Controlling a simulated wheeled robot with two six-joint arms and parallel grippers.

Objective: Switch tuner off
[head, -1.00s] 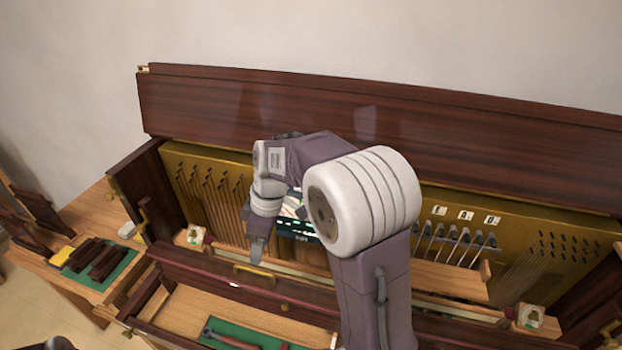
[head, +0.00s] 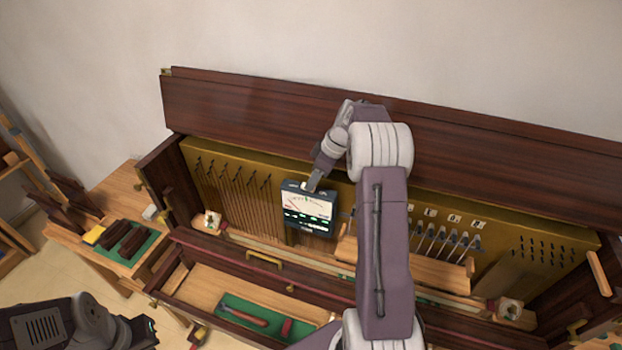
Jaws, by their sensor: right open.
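The tuner (head: 309,209) is a dark box with a pale needle dial and lit green marks below it. It stands against the gold plate inside the open piano. My right gripper (head: 311,186) is at the tuner's top edge, pointing down, close to or touching it; I cannot tell which. Its jaws are open and hold nothing that I can see. The tuner's switch cannot be made out. My left arm shows at the lower left, with its gripper end (head: 146,332) partly in view, away from the piano; its jaws are too unclear to read.
The raised lid (head: 260,112) stands behind the tuner. An open drawer (head: 215,285) in front holds a hammer on a green mat. A side table (head: 100,195) at left carries dark wooden pieces on green cloth. Strings and tuning pins flank the tuner.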

